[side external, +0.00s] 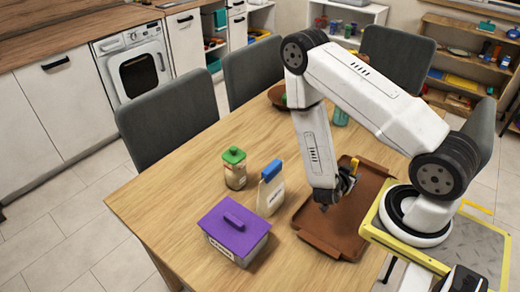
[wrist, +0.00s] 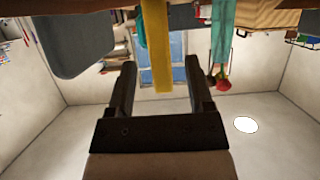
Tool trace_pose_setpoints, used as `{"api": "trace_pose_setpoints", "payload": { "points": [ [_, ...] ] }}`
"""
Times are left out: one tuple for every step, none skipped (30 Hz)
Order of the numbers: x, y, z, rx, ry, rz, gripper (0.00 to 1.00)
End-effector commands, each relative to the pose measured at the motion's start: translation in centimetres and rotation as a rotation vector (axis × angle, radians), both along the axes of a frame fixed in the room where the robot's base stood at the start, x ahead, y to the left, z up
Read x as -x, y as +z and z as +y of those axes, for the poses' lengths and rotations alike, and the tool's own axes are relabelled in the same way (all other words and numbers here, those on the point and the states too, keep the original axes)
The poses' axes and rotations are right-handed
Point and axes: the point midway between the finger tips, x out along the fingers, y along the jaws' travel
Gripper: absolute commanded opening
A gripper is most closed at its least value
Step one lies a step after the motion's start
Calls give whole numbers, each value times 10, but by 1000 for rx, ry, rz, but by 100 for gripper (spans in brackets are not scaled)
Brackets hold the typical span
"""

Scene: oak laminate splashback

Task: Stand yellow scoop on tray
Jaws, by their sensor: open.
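The yellow scoop (side external: 354,165) shows as a small upright yellow piece beside my gripper (side external: 346,182), over the brown tray (side external: 325,243). Most of it is hidden by the gripper in the side view. In the wrist view a long yellow strip of the scoop (wrist: 155,45) hangs from the top edge into the gap between the two dark fingers of my gripper (wrist: 160,68). The fingers are apart, with space on both sides of the strip. I cannot tell whether the scoop's lower end rests on the tray.
A purple-lidded box (side external: 235,228), a blue-topped white carton (side external: 271,188) and a green-lidded jar (side external: 234,168) stand left of the tray. A brown bowl (side external: 277,96) and a teal item (side external: 341,117) are farther back.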

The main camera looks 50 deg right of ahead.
Motion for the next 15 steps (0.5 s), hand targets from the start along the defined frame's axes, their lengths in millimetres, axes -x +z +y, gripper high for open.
{"api": "trace_pose_setpoints", "payload": {
  "points": [
    [-1,2,5,1,4,-1,67],
    [-1,3,7,1,4,-1,67],
    [-1,5,10,1,4,-1,67],
    [-1,5,12,0,4,-1,67],
    [-1,6,15,0,4,-2,67],
    [-1,8,18,1,4,-2,67],
    [-1,8,20,1,4,-2,67],
    [-1,10,22,1,4,-2,67],
    [-1,11,25,1,4,-2,67],
    [-1,12,28,1,5,-1,67],
    [-1,13,30,1,3,-1,67],
    [-1,14,33,0,5,-1,67],
    [0,15,35,1,4,-2,67],
    [0,16,38,1,4,-2,67],
    [-1,17,41,1,5,-1,67]
  ]
}}
